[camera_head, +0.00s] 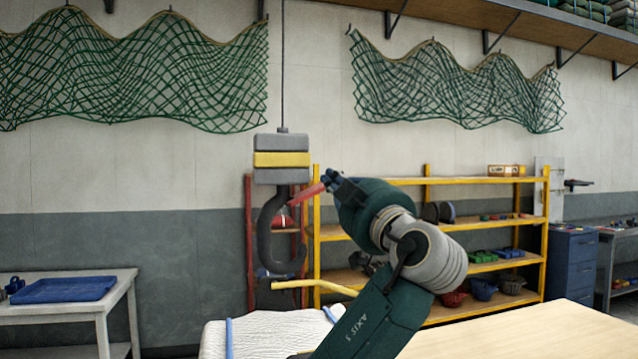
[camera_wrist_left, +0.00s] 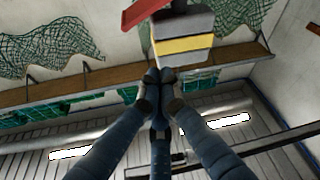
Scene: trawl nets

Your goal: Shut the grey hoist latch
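The hoist block (camera_head: 281,143), grey with a yellow band, hangs from a cable. Below it is a dark grey hook (camera_head: 266,232), its mouth facing right. A red bar (camera_head: 305,195) slants up and right from beside the hook's shank; I make out no separate grey latch. My left gripper (camera_head: 329,179) is right of the block, at the bar's upper right end; contact is unclear. In the left wrist view my left gripper (camera_wrist_left: 159,75) has its fingertips together, nothing visible between them. The block (camera_wrist_left: 185,45) and red bar (camera_wrist_left: 143,12) show just beyond. My right gripper is out of view.
A yellow bent bar (camera_head: 318,284) lies near the hook's tip. Below are a white padded surface (camera_head: 265,335) and a wooden table (camera_head: 530,335). A yellow shelf rack (camera_head: 545,230) stands behind. A side table with a blue tray (camera_head: 65,289) is at left.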

